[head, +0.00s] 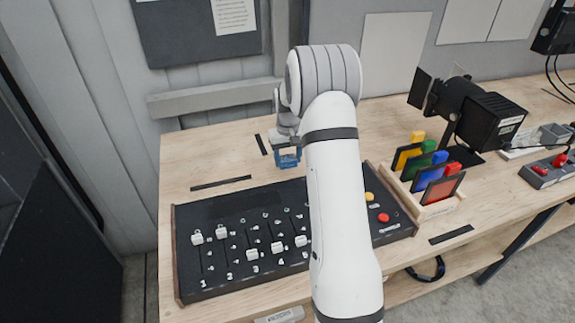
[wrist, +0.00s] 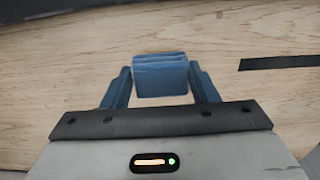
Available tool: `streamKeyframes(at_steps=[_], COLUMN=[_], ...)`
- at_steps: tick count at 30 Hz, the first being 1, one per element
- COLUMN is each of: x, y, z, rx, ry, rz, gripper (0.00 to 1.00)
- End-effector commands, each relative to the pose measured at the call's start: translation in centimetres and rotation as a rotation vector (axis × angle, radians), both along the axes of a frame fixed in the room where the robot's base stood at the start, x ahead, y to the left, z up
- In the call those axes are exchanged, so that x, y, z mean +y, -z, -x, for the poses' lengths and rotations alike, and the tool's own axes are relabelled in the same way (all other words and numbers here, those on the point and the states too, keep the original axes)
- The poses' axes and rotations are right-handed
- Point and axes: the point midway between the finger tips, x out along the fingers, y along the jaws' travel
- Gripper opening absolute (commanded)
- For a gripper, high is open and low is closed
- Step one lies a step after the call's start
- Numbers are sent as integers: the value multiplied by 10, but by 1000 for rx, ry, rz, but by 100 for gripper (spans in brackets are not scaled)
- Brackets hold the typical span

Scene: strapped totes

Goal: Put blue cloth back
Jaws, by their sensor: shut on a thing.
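The blue cloth (wrist: 160,78) is a small folded piece with layered edges, seen in the wrist view between the two blue fingers. My gripper (wrist: 160,70) is shut on it. In the head view my gripper (head: 287,158) is over the back left of the wooden table, behind the black slider console. The cloth is small there and hard to tell from the blue fingers. I cannot tell whether the cloth touches the table.
The black console (head: 222,277) with white sliders fills the front. A wooden rack (head: 438,209) of coloured framed filters stands at its right, with a black lamp (head: 485,118) behind. Dark strips (head: 221,183) mark the table. Bare wood lies around my gripper. My arm hides the middle.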

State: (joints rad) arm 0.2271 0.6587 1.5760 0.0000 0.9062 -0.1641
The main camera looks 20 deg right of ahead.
Motion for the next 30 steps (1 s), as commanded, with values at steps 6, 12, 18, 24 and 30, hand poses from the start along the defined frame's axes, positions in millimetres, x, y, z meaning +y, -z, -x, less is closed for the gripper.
streamKeyframes(at_steps=[6,12,18,24,30], x=[1,1,1,1,1], y=[27,36,40,39,38], z=[1,0,0,0,0], rx=[5,1,1,1,1], ry=[0,0,0,0,0], rz=[-1,0,0,0,0], gripper=[32,32,32,67,75])
